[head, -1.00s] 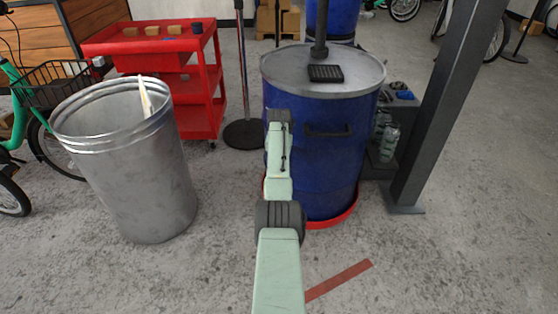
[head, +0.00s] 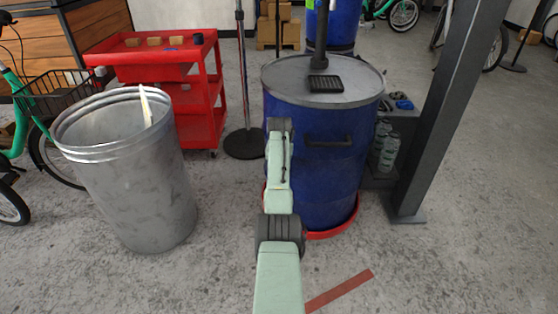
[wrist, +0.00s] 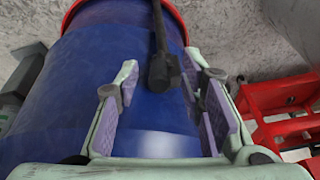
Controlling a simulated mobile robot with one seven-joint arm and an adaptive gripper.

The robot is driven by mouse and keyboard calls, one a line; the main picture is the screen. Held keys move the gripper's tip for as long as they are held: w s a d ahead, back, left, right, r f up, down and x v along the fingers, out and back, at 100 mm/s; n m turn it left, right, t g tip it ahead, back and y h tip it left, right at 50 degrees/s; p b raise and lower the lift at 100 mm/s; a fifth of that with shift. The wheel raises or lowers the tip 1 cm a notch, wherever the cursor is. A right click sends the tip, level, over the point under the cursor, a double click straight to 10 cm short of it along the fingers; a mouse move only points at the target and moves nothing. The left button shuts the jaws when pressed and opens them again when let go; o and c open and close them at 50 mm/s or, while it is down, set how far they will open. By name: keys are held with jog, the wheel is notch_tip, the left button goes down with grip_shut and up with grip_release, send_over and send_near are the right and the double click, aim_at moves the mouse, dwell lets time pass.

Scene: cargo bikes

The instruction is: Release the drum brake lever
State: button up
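The blue drum (head: 312,175) stands upright on a red round base (head: 330,232) in front of me. In the wrist view the drum (wrist: 85,75) fills the middle, with the red rim of its base (wrist: 185,22) at the top. A black lever (wrist: 158,48) runs from that rim along the drum's side and ends in a thicker black grip. I take it for the brake lever. My gripper (wrist: 160,92) is open, its purple-padded fingers on either side of the grip's end. Whether they touch it is unclear. My arm hides the lever and gripper in the head view.
A metal bin (head: 130,180) stands left of the drum, with a red cart (head: 190,90) behind it. A grey post (head: 440,130) and a low shelf with bottles (head: 385,150) are close on the right. A black handle (head: 328,140) is on the drum's side.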

jog(key=v, duration=1.1)
